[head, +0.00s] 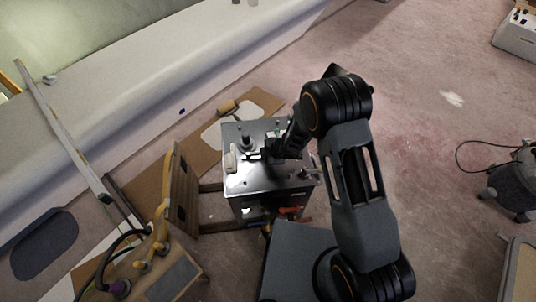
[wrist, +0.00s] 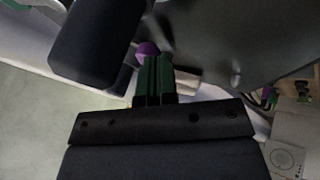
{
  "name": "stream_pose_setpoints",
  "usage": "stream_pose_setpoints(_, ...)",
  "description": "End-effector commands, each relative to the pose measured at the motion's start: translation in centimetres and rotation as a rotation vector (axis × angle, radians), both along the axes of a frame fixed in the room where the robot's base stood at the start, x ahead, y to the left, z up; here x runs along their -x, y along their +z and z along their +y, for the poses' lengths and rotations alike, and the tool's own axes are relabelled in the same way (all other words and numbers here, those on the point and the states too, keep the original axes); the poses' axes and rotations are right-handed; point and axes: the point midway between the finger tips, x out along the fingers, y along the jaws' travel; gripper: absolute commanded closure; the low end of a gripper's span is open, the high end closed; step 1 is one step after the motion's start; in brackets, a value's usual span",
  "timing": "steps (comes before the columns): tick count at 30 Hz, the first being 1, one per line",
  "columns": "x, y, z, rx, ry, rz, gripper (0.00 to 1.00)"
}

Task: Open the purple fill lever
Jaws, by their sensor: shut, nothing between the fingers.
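A rounded purple knob (wrist: 148,49) shows in the wrist view just beyond my fingertips; it may be the end of the fill lever, and the rest of it is hidden. My gripper (wrist: 158,58) is shut, its two dark green fingers side by side with nothing between them. The fingertips overlap the knob's edge in the picture; I cannot tell if they touch it. In the head view my gripper (head: 256,157) is low over the shiny top of a grey cabinet (head: 258,181). I cannot make out the purple knob there.
Small fittings, including a dark knob (head: 246,141) and a pale block (head: 231,160), stand on the cabinet top. A wooden panel (head: 183,190) stands to its left. A box with yellow fittings and hoses (head: 172,277) is at lower left. Floor at right is mostly clear.

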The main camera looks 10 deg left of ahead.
Motion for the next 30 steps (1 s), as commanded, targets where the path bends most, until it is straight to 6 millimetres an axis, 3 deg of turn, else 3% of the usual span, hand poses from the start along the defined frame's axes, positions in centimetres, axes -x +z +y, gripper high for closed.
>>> stream_pose_setpoints(13,0.3,0.0,-0.1,0.000,0.003,0.001,1.00)
stream_pose_setpoints(20,2.6,0.5,-1.4,0.000,0.009,0.001,1.00)
stream_pose_setpoints(30,3.6,6.4,-5.3,-0.001,-0.001,-0.002,1.00)
